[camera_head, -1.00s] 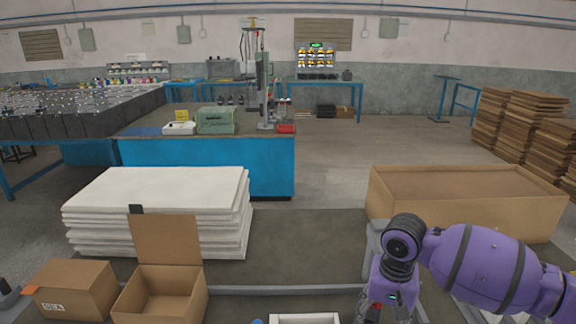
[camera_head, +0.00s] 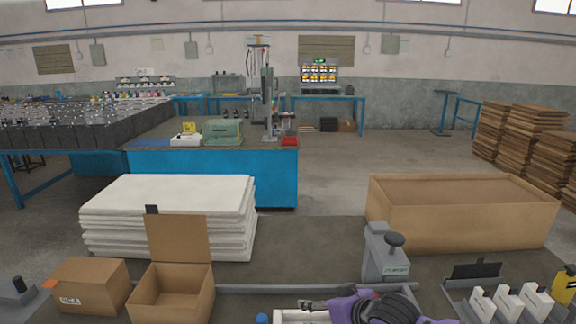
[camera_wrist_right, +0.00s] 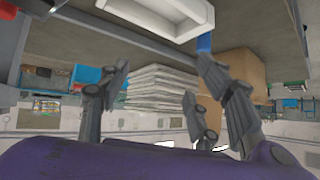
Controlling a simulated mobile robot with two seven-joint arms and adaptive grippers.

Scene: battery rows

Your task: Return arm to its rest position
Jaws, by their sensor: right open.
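My right arm, purple with grey bands, comes in at the bottom edge of the head view, right of centre. Its grey gripper (camera_head: 318,304) points left, low over a white tray (camera_head: 284,318) that the frame's edge partly cuts off. In the right wrist view the gripper (camera_wrist_right: 155,100) has its grey fingers spread apart, with nothing between them. The white tray (camera_wrist_right: 150,12) shows above them there. My left gripper is not in view.
An open cardboard box (camera_head: 178,290) and a closed one (camera_head: 90,285) stand at the left. White sheets (camera_head: 165,220) are stacked behind them. A grey device (camera_head: 383,258) stands just behind my right arm. A large open carton (camera_head: 460,220) and white holders (camera_head: 507,303) are at the right.

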